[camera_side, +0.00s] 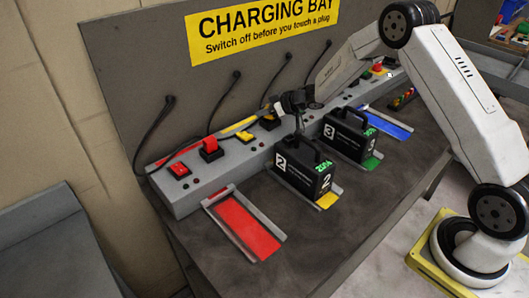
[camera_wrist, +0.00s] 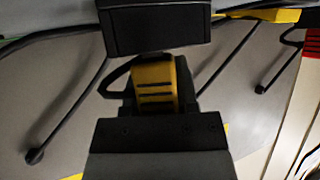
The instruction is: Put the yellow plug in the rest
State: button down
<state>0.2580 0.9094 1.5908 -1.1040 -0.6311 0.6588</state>
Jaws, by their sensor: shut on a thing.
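The yellow plug (camera_wrist: 155,86), with dark stripes across it, is held between the two dark jaws of my gripper (camera_wrist: 158,82) in the wrist view. A black cable loops beside it. In the side view my gripper (camera_side: 295,101) is above the back console, behind the black case numbered 2, and the plug in it is hard to make out. A yellow piece (camera_side: 270,123) on the console lies just left of the gripper; I cannot tell whether it is the rest. The gap between plug and console is unclear.
The case numbered 2 (camera_side: 302,168) stands on the yellow bay, and the case numbered 3 (camera_side: 350,136) on the green bay. The red bay (camera_side: 246,226) and blue bay (camera_side: 388,123) are empty. A red plug (camera_side: 210,149) stands on the console (camera_side: 190,197). Black cables hang along the back panel.

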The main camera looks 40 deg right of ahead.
jog(key=shift+f, duration=0.4)
jog(key=shift+c, duration=1.8)
grip_release()
jog(key=shift+s, duration=0.1)
jog(key=shift+r, duration=0.5)
jog(key=v, duration=1.2)
jog(key=shift+r, duration=0.25)
jog(key=s+a+f+m+g+h, duration=0.1)
jog(key=s+a+g, duration=0.3)
jog(key=s, duration=0.8)
jog(key=s+a+f+m+g+h, duration=0.1)
jog(key=s+a+m+g+h, duration=0.2)
jog(key=s, duration=0.9)
jog(key=a+g, duration=0.1)
jog(key=a, duration=0.2)
jog(key=shift+a+g+h, duration=0.3)
jog(key=shift+a+g, duration=0.05)
jog(key=shift+g, duration=0.05)
